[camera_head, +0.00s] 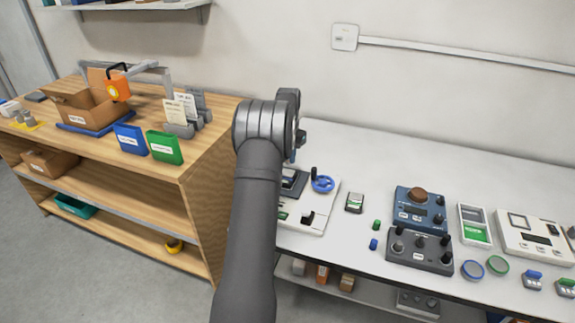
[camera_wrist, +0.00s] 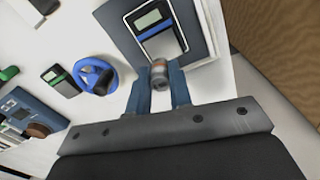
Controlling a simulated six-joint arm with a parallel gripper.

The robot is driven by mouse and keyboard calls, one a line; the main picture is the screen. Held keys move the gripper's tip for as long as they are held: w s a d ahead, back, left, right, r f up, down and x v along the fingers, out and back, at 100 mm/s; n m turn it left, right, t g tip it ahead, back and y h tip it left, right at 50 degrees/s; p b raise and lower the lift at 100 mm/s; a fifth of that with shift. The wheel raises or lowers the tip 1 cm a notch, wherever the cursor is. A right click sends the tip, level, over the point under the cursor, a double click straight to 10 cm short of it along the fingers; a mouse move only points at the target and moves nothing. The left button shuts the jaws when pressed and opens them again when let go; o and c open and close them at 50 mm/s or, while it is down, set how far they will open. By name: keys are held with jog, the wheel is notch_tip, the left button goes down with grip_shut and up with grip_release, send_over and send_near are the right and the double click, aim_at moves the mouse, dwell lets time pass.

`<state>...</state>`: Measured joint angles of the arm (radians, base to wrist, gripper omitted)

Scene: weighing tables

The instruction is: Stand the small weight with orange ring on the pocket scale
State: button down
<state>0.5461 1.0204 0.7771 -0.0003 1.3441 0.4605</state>
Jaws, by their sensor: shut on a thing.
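My gripper (camera_wrist: 159,72) is shut on the small weight (camera_wrist: 160,64), a grey metal cylinder with an orange ring, seen between the blue fingers in the wrist view. In the head view my arm hides the weight and most of this scale (camera_head: 293,181).
Another small device with a display (camera_wrist: 60,79) lies beside a blue ring-shaped object (camera_wrist: 95,76). In the head view the white table (camera_head: 345,150) also carries blue and dark control boxes (camera_head: 420,207). A wooden shelf unit (camera_head: 210,125) stands left. The table's back strip is clear.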

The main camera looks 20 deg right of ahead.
jog(key=shift+w+a+f, duration=0.1)
jog(key=shift+w+f, duration=0.05)
jog(key=shift+w, duration=0.05)
jog(key=shift+f, duration=2)
jog(key=shift+f, duration=0.1)
jog(key=c, duration=1.3)
grip_release()
notch_tip(320, 180, up, 12)
jog(key=shift+r, duration=0.15)
